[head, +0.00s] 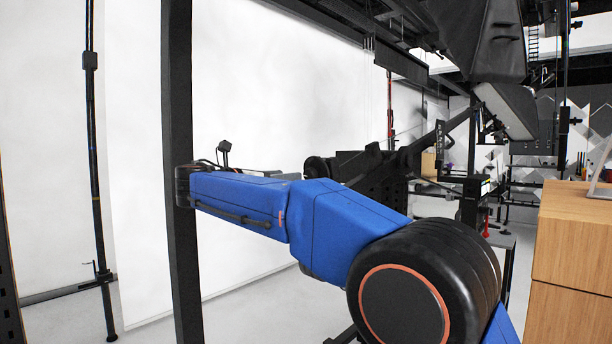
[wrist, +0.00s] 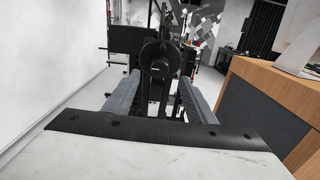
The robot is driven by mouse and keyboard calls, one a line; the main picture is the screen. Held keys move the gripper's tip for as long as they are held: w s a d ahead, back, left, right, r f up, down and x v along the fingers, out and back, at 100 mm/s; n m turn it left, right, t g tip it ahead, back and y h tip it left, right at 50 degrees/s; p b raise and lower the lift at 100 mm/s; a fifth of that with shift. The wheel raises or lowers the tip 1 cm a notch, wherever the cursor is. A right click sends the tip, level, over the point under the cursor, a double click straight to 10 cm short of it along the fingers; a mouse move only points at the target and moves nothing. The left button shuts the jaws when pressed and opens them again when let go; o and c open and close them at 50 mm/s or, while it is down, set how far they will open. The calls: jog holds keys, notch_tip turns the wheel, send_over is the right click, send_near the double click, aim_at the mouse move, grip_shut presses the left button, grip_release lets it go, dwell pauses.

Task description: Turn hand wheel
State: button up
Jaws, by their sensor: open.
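The hand wheel (wrist: 160,57) is a dark round disc with a lighter hub, upright in the upper middle of the wrist view. My gripper (wrist: 160,80) is open, with one grey finger on each side of the picture's middle. The wheel shows between and just above the fingertips, and the gap between the fingers looks empty. I cannot tell how far the wheel is beyond the tips. In the head view my blue arm reaches left across the middle, and my gripper cannot be made out there.
A wooden cabinet (head: 573,240) stands close on the right; it also shows in the wrist view (wrist: 275,95). A dark upright post (head: 180,100) stands left of centre in the head view. Black frames and equipment (head: 365,172) fill the middle distance. Pale floor lies at left.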

aim_at(307, 174)
jog(key=x, duration=0.9)
jog(key=shift+w+d, duration=0.25)
jog(key=c, duration=1.1)
jog(key=shift+o, duration=0.3)
